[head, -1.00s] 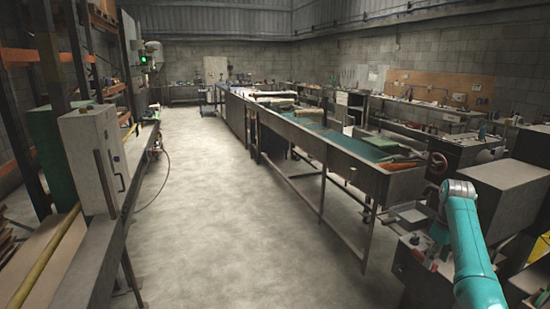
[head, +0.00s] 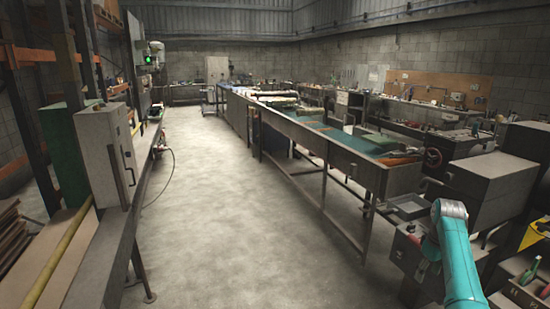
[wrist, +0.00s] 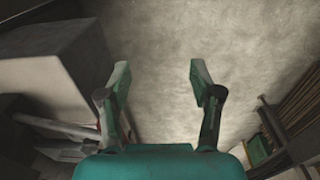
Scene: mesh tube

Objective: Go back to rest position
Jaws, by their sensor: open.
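My gripper (wrist: 160,80) is open in the wrist view, with its two fingers well apart. Nothing is between the fingers, and bare concrete floor (wrist: 160,35) shows beyond them. In the head view, part of my teal arm shows at the lower right; the gripper itself is not visible there.
A long metal table (head: 352,165) with a teal top runs along the right of a clear floor aisle (head: 225,225). Grey metal boxes (head: 492,175) stand beside my arm at the right. A bench with a white cabinet (head: 106,155) and orange racking (head: 22,55) line the left.

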